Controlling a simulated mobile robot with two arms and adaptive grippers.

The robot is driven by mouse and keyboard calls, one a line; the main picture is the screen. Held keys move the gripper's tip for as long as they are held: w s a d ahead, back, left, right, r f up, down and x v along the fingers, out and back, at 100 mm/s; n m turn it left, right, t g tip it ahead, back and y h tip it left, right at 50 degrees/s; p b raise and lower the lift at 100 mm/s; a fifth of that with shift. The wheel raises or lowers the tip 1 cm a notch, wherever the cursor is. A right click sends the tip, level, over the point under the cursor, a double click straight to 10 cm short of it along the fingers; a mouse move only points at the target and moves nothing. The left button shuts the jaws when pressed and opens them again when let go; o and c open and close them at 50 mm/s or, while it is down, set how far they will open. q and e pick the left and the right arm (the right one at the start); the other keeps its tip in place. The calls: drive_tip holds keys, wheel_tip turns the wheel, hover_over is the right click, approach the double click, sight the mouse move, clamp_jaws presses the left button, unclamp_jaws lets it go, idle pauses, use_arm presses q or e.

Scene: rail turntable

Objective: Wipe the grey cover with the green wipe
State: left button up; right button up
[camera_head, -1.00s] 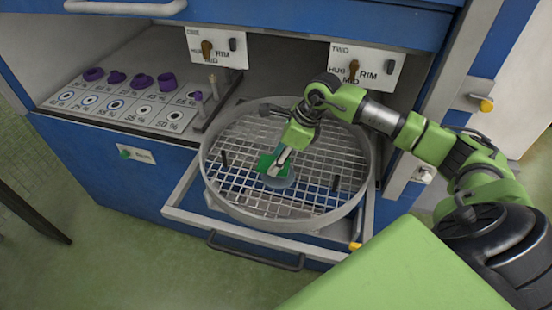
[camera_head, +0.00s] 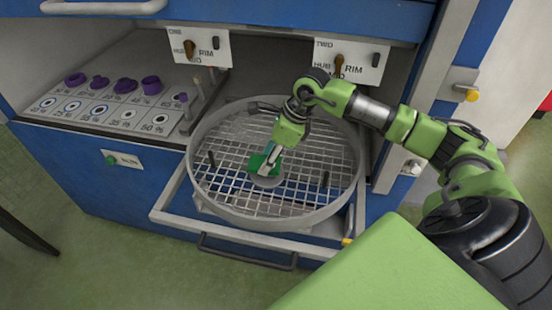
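The grey cover (camera_head: 270,181) is a small round disc at the middle of the wire-mesh turntable (camera_head: 207,187). The green wipe (camera_head: 259,163) is a small flat piece at the cover's upper left edge. My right gripper (camera_head: 271,158), on the arm from the right, points down and appears shut on the wipe. The wipe overlaps the cover in the picture; whether it presses on it I cannot tell. My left gripper is not in view.
The turntable's raised rim surrounds the mesh, with dark upright pegs (camera_head: 326,179) on it. It sits on a pulled-out drawer frame (camera_head: 172,218). Purple rings (camera_head: 126,86) stand on a labelled panel at left. Signs TWO (camera_head: 350,62) and ONE (camera_head: 198,46) hang behind.

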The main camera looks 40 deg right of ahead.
drive_tip(key=shift+w+a, duration=0.55)
drive_tip(key=shift+w, duration=0.15)
drive_tip(key=shift+r, duration=0.15)
wheel_tip(320, 180, up, 8)
drive_tip(key=p, duration=0.4)
idle(0.4)
